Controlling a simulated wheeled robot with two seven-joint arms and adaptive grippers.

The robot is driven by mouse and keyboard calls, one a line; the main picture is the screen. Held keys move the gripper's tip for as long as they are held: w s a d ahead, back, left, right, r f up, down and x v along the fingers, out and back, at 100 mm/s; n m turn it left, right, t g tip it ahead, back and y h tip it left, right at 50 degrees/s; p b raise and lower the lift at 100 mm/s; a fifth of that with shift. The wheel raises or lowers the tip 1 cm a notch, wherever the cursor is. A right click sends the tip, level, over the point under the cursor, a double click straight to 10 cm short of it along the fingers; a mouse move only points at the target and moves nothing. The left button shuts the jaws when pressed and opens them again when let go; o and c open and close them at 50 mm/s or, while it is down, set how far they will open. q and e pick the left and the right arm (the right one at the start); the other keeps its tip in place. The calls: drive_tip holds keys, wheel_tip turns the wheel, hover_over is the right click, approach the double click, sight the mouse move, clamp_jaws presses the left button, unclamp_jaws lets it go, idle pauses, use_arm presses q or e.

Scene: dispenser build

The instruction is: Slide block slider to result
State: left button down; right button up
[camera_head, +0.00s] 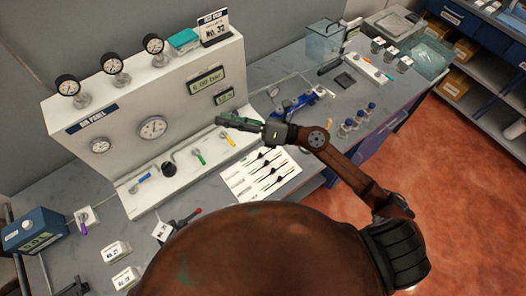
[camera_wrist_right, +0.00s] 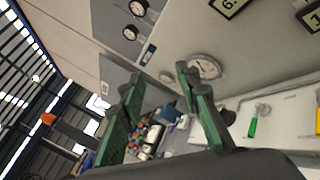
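My right gripper (camera_head: 228,121) has green fingers and hangs in front of the white panel, left of the blue metal fixture (camera_head: 297,103) on the bench. In the right wrist view its fingers (camera_wrist_right: 156,82) are spread apart with nothing between them. I cannot tell for certain which part is the block slider or the result position. A long pale tray with small parts (camera_head: 371,67) lies farther back on the bench and might hold it. My left gripper is not in view.
The white air panel (camera_head: 120,110) carries gauges, displays and coloured valve handles; a gauge (camera_wrist_right: 204,67) also shows in the wrist view. A white sheet with dark tools (camera_head: 262,172) and small blue-capped bottles (camera_head: 358,117) lie on the bench. A blue box (camera_head: 33,231) stands at left.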

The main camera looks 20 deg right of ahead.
wheel_tip(320, 180, down, 6)
drive_tip(key=s+a+n+g+h, duration=0.1)
drive_tip(key=n+g+h, duration=0.1)
drive_tip(key=n+g, duration=0.2)
drive_tip(key=n+g+h, duration=0.3)
drive_tip(key=n+h, duration=0.2)
drive_tip(key=h, duration=0.6)
approach(261, 154)
drive_tip(key=shift+p+x, duration=0.6)
drive_tip(key=shift+x, duration=3.4)
drive_tip(key=shift+c, duration=0.7)
clamp_jaws()
